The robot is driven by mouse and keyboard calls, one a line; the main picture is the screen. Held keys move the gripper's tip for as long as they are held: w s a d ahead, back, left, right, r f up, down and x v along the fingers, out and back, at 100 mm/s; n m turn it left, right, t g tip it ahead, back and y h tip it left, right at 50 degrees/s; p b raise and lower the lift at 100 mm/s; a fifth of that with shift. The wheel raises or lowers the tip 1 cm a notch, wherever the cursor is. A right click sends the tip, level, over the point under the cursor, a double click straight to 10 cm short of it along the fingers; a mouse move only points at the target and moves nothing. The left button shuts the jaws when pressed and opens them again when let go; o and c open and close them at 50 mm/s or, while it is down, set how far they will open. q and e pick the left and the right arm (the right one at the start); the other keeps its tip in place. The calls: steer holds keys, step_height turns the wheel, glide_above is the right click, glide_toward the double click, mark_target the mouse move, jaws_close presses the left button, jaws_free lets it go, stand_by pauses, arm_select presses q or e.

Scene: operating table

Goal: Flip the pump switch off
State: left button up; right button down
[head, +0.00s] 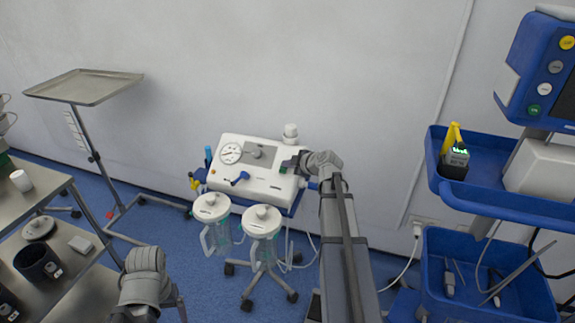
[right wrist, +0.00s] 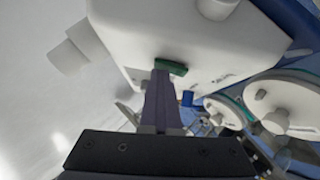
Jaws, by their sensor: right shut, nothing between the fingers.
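The pump (head: 225,178) is a white suction unit on a wheeled stand, with a round gauge, a grey panel and a blue knob on its top. The pump switch (right wrist: 172,67) shows as a small green rocker on the white housing in the right wrist view. My right gripper (head: 291,164) is at the right side of the pump top. Its shut fingers (right wrist: 162,75) hold nothing, and their tips are at the switch, overlapping its edge; I cannot tell if they touch. My left arm is low at the left, and its jaws cannot be made out.
Two clear canisters with white lids (head: 211,207) hang at the pump's front. A steel tray stand (head: 84,87) is at the back left and steel shelves (head: 60,250) at the left. A blue cart (head: 500,205) stands at the right. The wall is close behind the pump.

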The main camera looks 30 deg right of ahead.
steer(key=shift+f, duration=0.1)
steer(key=shift+s+a+f+b, duration=0.35)
steer(key=shift+s+a, duration=0.1)
steer(key=shift+a, duration=0.05)
arm_select(q)
steer(key=shift+f, duration=0.35)
arm_select(e)
steer(key=shift+r, duration=0.1)
